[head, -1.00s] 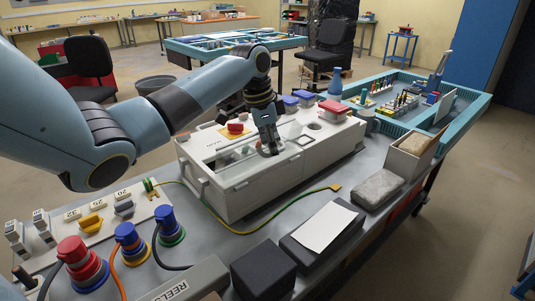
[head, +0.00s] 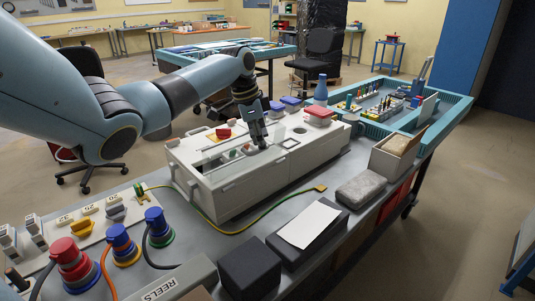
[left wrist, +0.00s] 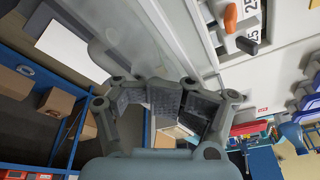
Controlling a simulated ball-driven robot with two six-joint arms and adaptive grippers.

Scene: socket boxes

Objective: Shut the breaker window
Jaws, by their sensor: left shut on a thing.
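The pale socket box (head: 235,190) stands on the grey bench, with a recessed breaker opening in its top. The breaker window is a clear pane; in the left wrist view it shows as a translucent panel (left wrist: 122,38) beside the fingers, tilted away from the box face. Its exact angle is hard to tell. My left gripper (head: 260,146) is over the box top and shut on the window's edge; the fingers (left wrist: 165,98) hide the held part. Breaker switches, one orange (left wrist: 230,18) and one black (left wrist: 247,46), show at the upper right there. My right gripper is in neither view.
Red (head: 319,118) and blue (head: 290,102) socket covers stand at the box's far right end. A green-yellow cable (head: 240,230) lies along the box's front. Plugs (head: 70,258), dark blocks (head: 250,268) and a grey block (head: 358,190) occupy the bench front.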

